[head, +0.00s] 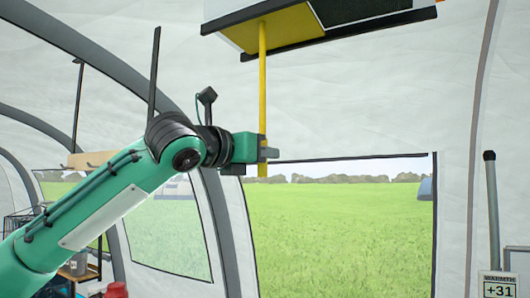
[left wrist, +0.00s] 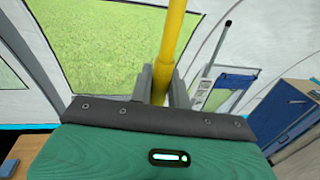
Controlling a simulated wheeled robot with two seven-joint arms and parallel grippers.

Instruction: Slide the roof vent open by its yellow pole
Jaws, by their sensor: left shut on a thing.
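The yellow pole (head: 263,80) hangs straight down from the roof vent (head: 320,22) at the top of the head view. The vent shows a yellow panel (head: 282,28) beside a dark part, between dark rails. My left gripper (head: 268,153) is shut on the pole near its lower end, and a short piece of pole sticks out below the fingers. In the left wrist view the pole (left wrist: 172,45) runs between the two grey fingers (left wrist: 160,85). My right gripper is not in view.
A large window (head: 345,220) onto grass lies behind the pole. A grey post (head: 491,210) and a sign reading +31 (head: 497,286) stand at the right. A shelf with goods (head: 90,270) is at lower left. A blue cabinet (left wrist: 285,110) shows in the wrist view.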

